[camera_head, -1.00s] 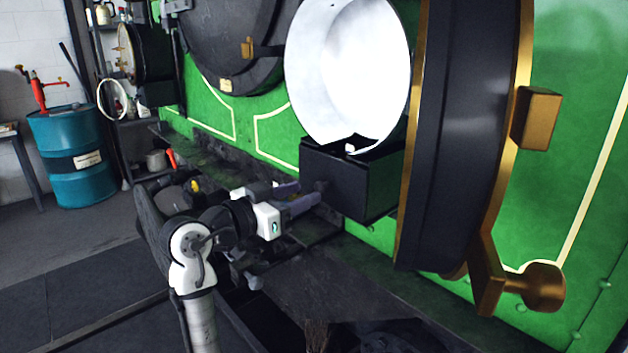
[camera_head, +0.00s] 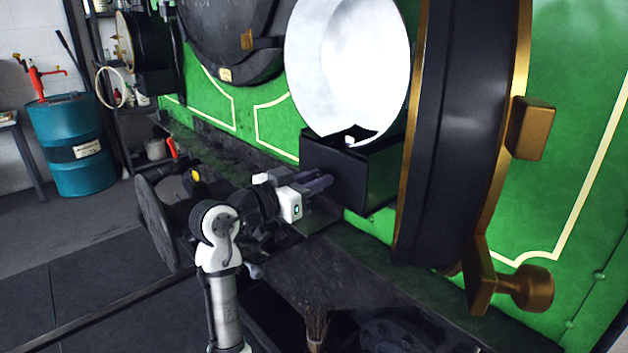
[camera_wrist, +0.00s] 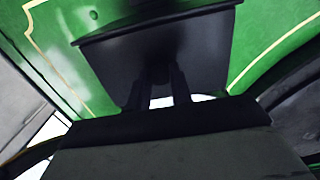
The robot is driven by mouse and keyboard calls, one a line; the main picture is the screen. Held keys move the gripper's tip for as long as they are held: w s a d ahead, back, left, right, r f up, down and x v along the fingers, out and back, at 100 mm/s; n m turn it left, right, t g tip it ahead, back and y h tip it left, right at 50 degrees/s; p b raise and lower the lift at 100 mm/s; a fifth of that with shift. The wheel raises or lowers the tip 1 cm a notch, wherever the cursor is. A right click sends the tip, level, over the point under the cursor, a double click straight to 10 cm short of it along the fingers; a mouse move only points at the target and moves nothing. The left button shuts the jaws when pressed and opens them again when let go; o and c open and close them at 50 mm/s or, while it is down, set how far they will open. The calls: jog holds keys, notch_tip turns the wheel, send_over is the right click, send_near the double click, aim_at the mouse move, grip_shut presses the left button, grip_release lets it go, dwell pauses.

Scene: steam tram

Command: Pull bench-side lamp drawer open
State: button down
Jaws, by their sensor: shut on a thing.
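The lamp drawer (camera_head: 375,182) is a black box below the lamp's round white reflector (camera_head: 345,60). Its top is open at the back, where a small pale thing shows inside. My gripper (camera_head: 326,181) reaches it from the left, with its fingers at the drawer's front. In the wrist view the dark drawer front (camera_wrist: 120,60) fills the upper middle. My gripper (camera_wrist: 162,84) is shut there on a small dark knob (camera_wrist: 161,73) at the middle of that front. The fingers and shadow partly hide the knob.
A large black, brass-rimmed door (camera_head: 450,130) stands close at the drawer's right. The green tram side (camera_head: 280,125) lies behind. A dark ledge (camera_head: 350,270) runs below the drawer. A blue drum (camera_head: 75,150) stands far left; the floor at lower left is clear.

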jog(key=b+v, duration=0.3)
jog(key=v, duration=1.1)
jog(key=shift+s+a, duration=0.25)
jog(key=shift+s, duration=0.05)
jog(key=shift+r, duration=0.1)
jog(key=c, duration=1.3)
grip_release()
jog(key=b+v, duration=0.3)
jog(key=v, duration=1)
jog(key=shift+s+a+b, duration=0.25)
jog(key=shift+a+b, duration=0.05)
jog(key=shift+b, duration=0.05)
